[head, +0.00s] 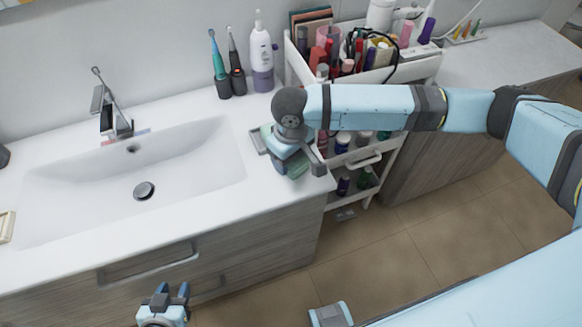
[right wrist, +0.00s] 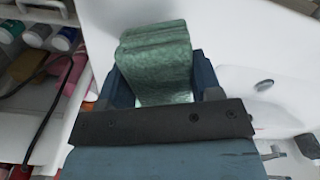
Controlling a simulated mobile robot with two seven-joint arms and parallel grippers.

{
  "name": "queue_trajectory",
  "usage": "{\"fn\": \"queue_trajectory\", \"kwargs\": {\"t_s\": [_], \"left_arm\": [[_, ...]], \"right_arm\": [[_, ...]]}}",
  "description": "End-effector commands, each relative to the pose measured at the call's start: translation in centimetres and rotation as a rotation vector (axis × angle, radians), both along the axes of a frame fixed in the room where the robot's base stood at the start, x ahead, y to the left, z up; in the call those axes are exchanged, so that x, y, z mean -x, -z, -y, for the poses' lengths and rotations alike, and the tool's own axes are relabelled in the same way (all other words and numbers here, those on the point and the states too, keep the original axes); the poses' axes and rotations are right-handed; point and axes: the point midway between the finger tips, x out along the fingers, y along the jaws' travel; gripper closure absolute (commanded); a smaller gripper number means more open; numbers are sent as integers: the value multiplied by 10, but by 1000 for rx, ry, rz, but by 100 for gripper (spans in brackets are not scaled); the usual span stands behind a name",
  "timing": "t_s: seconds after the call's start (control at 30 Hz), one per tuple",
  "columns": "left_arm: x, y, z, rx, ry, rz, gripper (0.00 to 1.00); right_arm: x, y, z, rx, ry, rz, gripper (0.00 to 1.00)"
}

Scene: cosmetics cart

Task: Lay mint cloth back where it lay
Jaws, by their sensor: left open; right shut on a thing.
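The mint cloth (right wrist: 155,62) is folded and sits between the fingers of my right gripper (right wrist: 153,85) in the right wrist view. In the head view part of the cloth (head: 297,166) shows under my right gripper (head: 288,160), at the right end of the white counter. My right gripper is shut on the cloth. I cannot tell whether the cloth touches the counter. My left gripper (head: 171,292) is open and empty, low in front of the cabinet.
The sink basin (head: 190,165) and its faucet (head: 112,110) lie to the left. Two toothbrushes (head: 219,75) and a white bottle (head: 261,55) stand at the back. A white cart (head: 350,90) full of cosmetics stands close on the right. The front counter strip is clear.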

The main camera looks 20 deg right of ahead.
Motion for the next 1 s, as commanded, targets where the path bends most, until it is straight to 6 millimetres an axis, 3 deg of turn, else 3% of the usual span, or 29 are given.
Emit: {"fn": "queue_trajectory", "kwargs": {"t_s": [0.37,0.73,0.77,0.87,1.0], "left_arm": [[0,0,1,2,1,-1,57],[0,-2,1,2,1,-1,57],[0,-2,1,2,1,-1,57],[0,-2,1,2,1,-1,57],[0,-2,1,2,1,-1,57]], "right_arm": [[1,43,0,1,0,-2,67],[1,47,0,0,0,-1,67],[1,48,0,0,0,-1,39],[0,48,0,0,0,0,16],[0,48,0,0,0,-1,16]]}}
